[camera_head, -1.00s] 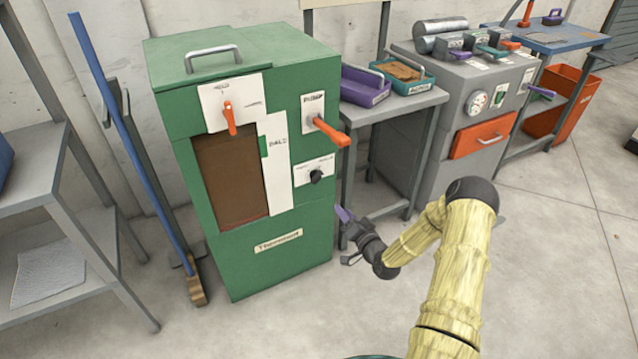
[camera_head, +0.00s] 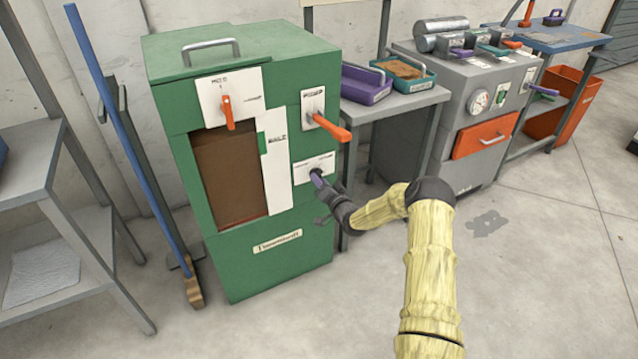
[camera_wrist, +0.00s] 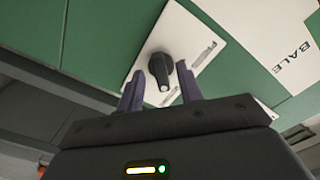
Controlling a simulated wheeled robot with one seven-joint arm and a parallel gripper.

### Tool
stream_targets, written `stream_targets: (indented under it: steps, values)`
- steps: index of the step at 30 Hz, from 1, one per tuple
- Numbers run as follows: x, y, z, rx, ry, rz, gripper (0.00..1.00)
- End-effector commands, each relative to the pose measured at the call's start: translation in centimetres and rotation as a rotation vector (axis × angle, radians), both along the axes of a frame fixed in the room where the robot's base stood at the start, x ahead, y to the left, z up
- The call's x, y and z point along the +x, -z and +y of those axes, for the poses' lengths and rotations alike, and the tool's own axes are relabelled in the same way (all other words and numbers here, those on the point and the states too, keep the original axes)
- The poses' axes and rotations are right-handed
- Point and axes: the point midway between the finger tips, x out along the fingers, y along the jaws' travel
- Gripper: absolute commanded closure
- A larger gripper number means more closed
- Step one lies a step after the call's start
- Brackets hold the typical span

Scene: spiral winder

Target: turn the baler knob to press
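The green baler (camera_head: 270,255) stands at the left centre, with a white knob plate (camera_head: 314,167) on the right of its front. In the head view my gripper (camera_head: 318,181) is at this plate and hides most of the knob. In the wrist view the black knob (camera_wrist: 161,72) with a white pointer mark sits on its white plate (camera_wrist: 195,40). My gripper (camera_wrist: 160,92) is open there, its two purple fingers apart on either side of the knob's lower end. I cannot tell whether a finger touches it.
An orange lever (camera_head: 331,128) sticks out just above the knob plate. Another orange handle (camera_head: 228,112) is above the brown opening. A grey table (camera_head: 405,103) with purple and teal trays stands right of the baler. Floor in front is clear.

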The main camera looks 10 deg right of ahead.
Motion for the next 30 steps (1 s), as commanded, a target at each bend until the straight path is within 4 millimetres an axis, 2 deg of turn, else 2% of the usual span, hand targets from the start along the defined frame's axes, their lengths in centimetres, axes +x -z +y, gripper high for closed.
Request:
stream_targets:
  steps: [4, 12, 13, 18, 30]
  values:
    - [1.03, 0.01, 0.31, -0.001, 0.001, -0.001, 0.64]
    - [1.16, -0.03, 0.35, 0.0, 0.001, 0.001, 0.64]
    - [1.16, -0.03, 0.35, 0.0, 0.001, 0.001, 0.66]
    - [1.15, -0.02, 0.34, 0.0, 0.001, 0.001, 0.99]
    - [1.15, 0.0, 0.3, -0.028, 0.001, -0.008, 1.0]
